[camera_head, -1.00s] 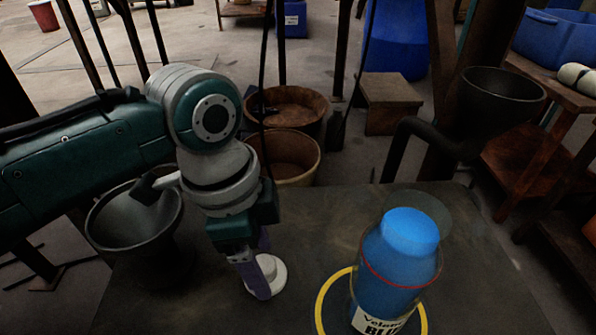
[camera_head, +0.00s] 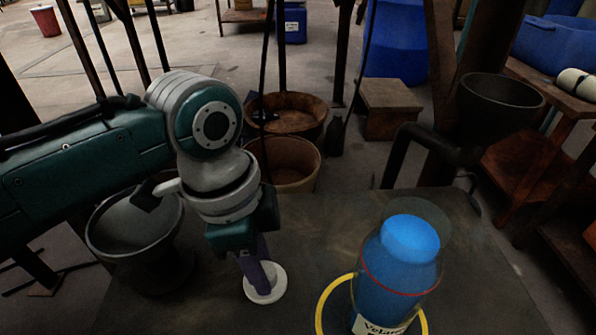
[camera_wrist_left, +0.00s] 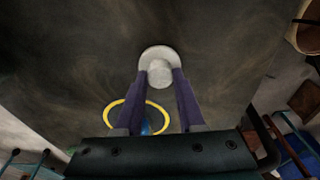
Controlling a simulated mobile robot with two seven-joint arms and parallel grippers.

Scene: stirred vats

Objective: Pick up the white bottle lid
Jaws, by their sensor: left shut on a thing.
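The white bottle lid (camera_head: 273,284) is a round disc with a raised round middle. It is over the dark table top, and I cannot tell whether it touches it. My left gripper (camera_head: 262,277) comes down from above and is shut on the lid, its purple fingers hiding part of it. In the left wrist view the lid (camera_wrist_left: 159,54) sits between the two fingertips (camera_wrist_left: 159,76). My right gripper is in neither view.
A grey funnel-like bowl (camera_head: 128,232) stands left, behind my arm.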

